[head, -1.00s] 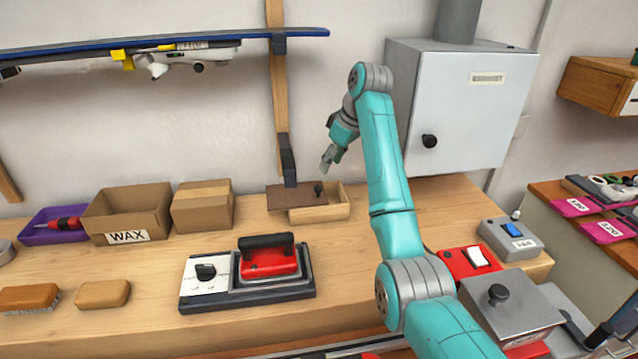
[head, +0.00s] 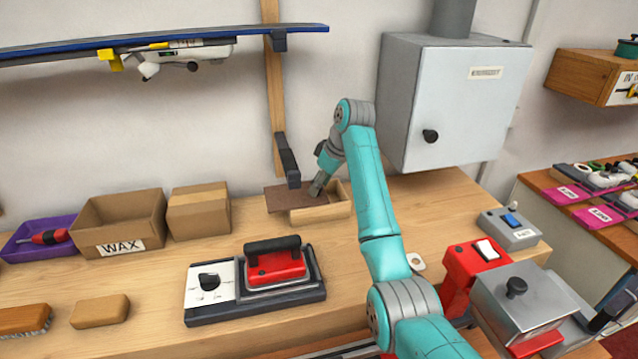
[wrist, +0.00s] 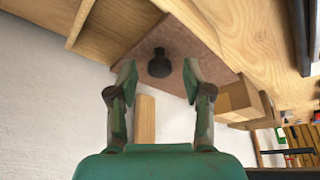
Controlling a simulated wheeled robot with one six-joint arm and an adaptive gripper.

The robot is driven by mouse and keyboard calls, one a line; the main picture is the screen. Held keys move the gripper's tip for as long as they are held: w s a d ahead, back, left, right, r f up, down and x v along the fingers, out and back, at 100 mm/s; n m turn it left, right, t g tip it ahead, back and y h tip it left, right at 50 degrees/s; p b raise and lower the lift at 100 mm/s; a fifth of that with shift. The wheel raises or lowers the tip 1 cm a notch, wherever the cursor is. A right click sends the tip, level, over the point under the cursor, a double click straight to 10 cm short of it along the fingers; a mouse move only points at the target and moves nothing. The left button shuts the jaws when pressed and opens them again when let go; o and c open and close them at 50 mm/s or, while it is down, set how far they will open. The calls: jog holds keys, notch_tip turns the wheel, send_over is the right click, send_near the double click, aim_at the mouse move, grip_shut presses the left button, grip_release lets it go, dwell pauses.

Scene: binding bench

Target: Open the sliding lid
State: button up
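A small pale wooden box (head: 325,212) stands at the back of the bench. Its flat brown lid (head: 283,199) is offset to the left, so the right part of the box is uncovered and the lid overhangs the left end. A dark knob (wrist: 159,62) stands on the lid (wrist: 190,42). My gripper (head: 316,191) is down at the lid and hides the knob in the head view. In the wrist view my gripper (wrist: 157,78) is open, with the knob between and just beyond its fingertips, apart from both.
Cardboard boxes (head: 199,212) stand left of the wooden box. A red iron (head: 276,264) on its base is in front. A post with a dark bracket (head: 287,160) is close behind the lid. A grey cabinet (head: 455,105) hangs at right.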

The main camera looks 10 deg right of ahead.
grip_shut()
jog(key=shift+a, duration=1.45)
jog(key=shift+d, duration=0.15)
jog(key=shift+o, duration=0.5)
grip_release()
jog(key=shift+r, duration=0.1)
notch_tip(320, 180, up, 10)
jog(key=shift+c, duration=0.2)
